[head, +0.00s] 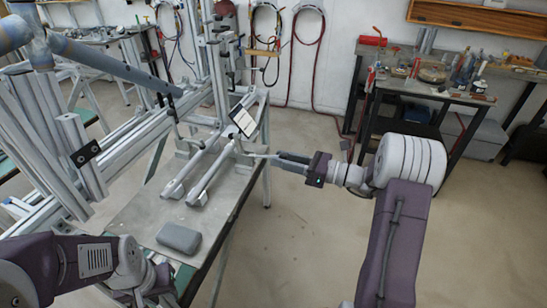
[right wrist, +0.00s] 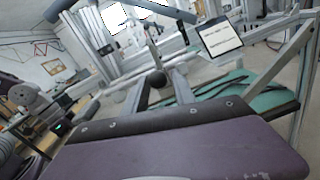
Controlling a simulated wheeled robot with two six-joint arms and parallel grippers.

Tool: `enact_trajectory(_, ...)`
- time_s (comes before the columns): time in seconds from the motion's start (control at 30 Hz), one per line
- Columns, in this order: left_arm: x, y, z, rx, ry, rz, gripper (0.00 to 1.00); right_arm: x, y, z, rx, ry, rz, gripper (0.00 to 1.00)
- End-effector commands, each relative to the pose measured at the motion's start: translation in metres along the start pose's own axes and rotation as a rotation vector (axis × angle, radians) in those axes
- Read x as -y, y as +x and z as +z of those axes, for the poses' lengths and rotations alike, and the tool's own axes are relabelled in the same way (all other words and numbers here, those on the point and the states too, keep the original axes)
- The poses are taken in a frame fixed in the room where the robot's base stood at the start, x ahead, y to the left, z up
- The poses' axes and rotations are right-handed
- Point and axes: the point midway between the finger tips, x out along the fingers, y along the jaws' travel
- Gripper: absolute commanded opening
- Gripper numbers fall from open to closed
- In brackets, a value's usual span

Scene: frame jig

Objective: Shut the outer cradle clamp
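The jig (head: 130,140) of pale aluminium profiles stands over a grey table, with a blue-grey tube (head: 115,68) along its upper left. I cannot clearly single out the outer cradle clamp in the head view. My right gripper (head: 278,157) points left toward the jig's right side, beside a thin rod. In the right wrist view, a black ball knob (right wrist: 157,78) shows between the two dark fingers of my right gripper (right wrist: 164,88). The fingers stand apart; I cannot tell whether they touch the knob. My left gripper (head: 150,284) is low at the left, its fingers unclear.
A grey rounded block (head: 179,238) lies on the table's front (head: 135,215). A cluttered workbench (head: 435,88) stands at the back right.

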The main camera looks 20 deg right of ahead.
Motion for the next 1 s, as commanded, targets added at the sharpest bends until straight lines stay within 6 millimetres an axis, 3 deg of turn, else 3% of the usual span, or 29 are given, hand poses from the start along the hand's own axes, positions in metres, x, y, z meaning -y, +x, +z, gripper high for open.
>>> enact_trajectory(0.2,0.000,0.001,0.000,0.000,0.000,0.000,0.32,-0.001,0.028,0.000,-0.001,0.000,0.002,0.32)
enact_trajectory(0.47,0.000,0.000,0.000,0.000,0.000,0.000,0.32,0.000,0.030,0.000,-0.001,0.000,0.000,0.32)
enact_trajectory(0.6,0.000,0.000,0.000,0.000,0.000,0.000,0.32,0.000,0.030,0.000,-0.001,0.000,0.000,0.00)
enact_trajectory(1.0,0.000,0.001,0.000,0.000,0.000,0.000,0.32,0.000,0.030,0.000,-0.001,-0.001,0.000,0.00)
